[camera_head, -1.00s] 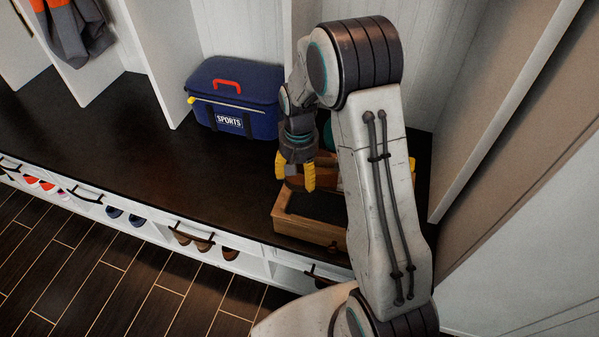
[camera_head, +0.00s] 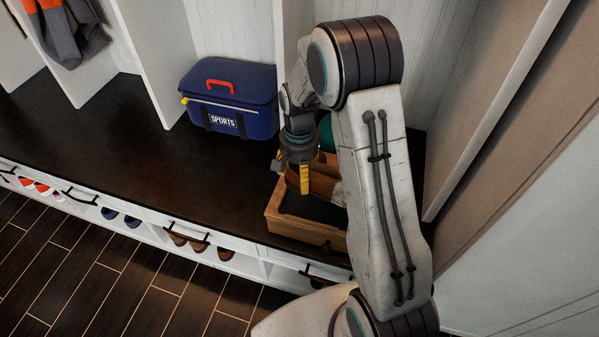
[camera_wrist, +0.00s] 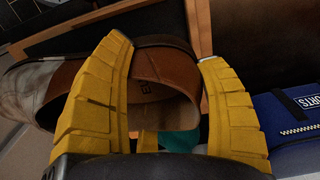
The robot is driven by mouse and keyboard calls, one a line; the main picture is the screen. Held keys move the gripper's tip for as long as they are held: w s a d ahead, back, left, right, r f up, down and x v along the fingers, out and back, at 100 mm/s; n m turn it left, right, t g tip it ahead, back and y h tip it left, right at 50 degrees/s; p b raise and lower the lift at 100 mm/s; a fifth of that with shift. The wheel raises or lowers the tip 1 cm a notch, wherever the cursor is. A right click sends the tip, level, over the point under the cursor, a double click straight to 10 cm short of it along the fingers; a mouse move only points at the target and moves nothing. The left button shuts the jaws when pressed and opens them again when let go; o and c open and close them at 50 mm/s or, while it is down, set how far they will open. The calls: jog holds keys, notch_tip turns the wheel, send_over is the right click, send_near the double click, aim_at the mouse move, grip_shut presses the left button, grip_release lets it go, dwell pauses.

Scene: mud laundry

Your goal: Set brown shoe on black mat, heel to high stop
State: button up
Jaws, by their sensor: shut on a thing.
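My gripper (camera_head: 304,180) hangs over the wooden tray (camera_head: 298,232) on the dark bench top. In the wrist view its yellow fingers (camera_wrist: 165,62) are shut on the brown shoe (camera_wrist: 150,85), around its open collar. The shoe's toe end points left there and looks greyish and dirty. In the head view part of the brown shoe (camera_head: 322,184) shows beside the fingers. The tray has a dark floor, perhaps the black mat (camera_head: 312,208). My arm hides the tray's right part. I cannot make out the high stop or tell whether the shoe touches the tray.
A blue sports bag (camera_head: 230,98) stands on the bench (camera_head: 110,125) left of the tray. A teal object (camera_head: 326,132) is partly hidden behind my arm. White partitions stand at the back and right. Bench top left of the tray is clear. Shoes sit in cubbies below.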

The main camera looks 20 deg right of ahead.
jog(key=shift+f, duration=0.1)
jog(key=shift+f+b, duration=2.95)
jog(key=shift+f, duration=1.25)
jog(key=o, duration=1.4)
notch_tip(320, 180, up, 12)
jog(key=shift+w+f, duration=0.1)
jog(key=shift+f, duration=0.15)
jog(key=shift+r, duration=0.55)
jog(key=s+r+n+t+p, duration=0.1)
jog(key=s+r+n+p, duration=0.1)
jog(key=s+r+p, duration=0.4)
jog(key=s+r+n+t+p, duration=0.1)
jog(key=s+r+n+p, duration=0.1)
jog(key=s+r+p, duration=0.4)
jog(key=s+r+n+t+p, duration=0.1)
jog(key=s+r+n+p, duration=0.2)
jog(key=s+r+p, duration=0.3)
jog(key=shift+s+r+t, duration=0.1)
jog(key=shift+s+r, duration=0.6)
jog(key=shift+r, duration=0.55)
jog(key=shift+s+r+t, duration=0.1)
jog(key=shift+s+r, duration=0.65)
jog(key=shift+r, duration=0.55)
jog(key=shift+s+r+t, duration=0.1)
jog(key=shift+s+r, duration=0.6)
jog(key=shift+r, duration=0.55)
